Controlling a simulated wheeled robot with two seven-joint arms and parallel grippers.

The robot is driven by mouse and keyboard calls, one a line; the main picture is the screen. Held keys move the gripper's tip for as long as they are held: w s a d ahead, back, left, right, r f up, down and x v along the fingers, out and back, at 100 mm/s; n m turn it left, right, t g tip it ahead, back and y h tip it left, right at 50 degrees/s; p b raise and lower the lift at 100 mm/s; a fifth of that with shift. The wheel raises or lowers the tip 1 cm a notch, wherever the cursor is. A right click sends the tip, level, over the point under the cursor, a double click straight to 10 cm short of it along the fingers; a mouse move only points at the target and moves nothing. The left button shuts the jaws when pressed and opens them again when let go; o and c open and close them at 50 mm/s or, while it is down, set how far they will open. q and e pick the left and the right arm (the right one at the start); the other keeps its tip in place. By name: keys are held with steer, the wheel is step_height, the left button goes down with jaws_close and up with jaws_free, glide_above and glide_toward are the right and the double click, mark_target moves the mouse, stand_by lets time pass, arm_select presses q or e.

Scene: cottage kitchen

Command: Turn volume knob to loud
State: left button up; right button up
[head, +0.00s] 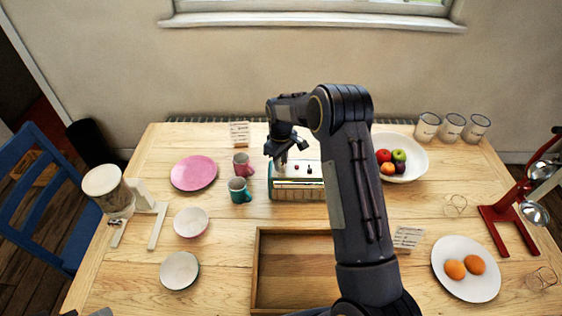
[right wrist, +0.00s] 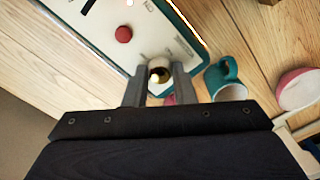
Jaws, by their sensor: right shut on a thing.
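A teal and cream radio (head: 298,187) stands near the middle of the table, with small controls on its pale top. My right gripper (head: 283,157) reaches down onto the left end of that top. In the right wrist view its two fingers (right wrist: 160,78) are shut on a small round brass-coloured knob (right wrist: 159,73). A red knob (right wrist: 123,34) sits apart on the same panel. The knob's markings and pointer are not clear. My left gripper is not in view.
A teal mug (head: 238,191) and a pink mug (head: 241,165) stand close to the radio's left. A fruit bowl (head: 417,160) is to its right, and a wooden tray (head: 270,275) lies in front.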

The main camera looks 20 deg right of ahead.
steer(key=m+b, duration=0.2)
steer(key=m, duration=0.1)
steer(key=shift+f, duration=0.1)
steer(key=m+b, duration=0.1)
steer(key=m, duration=0.1)
steer(key=shift+m, duration=0.4)
steer(key=m+b, duration=0.1)
steer(key=m, duration=0.2)
steer(key=shift+m+b, duration=0.3)
steer(key=m, duration=0.4)
steer(key=shift+b, duration=0.35)
steer(key=m, duration=0.9)
steer(key=shift+r+m, duration=0.2)
steer(key=shift+m, duration=0.1)
steer(key=m, duration=0.4)
steer(key=shift+p, duration=0.4)
steer(key=shift+m+p, duration=0.3)
steer(key=shift+m, duration=1.8)
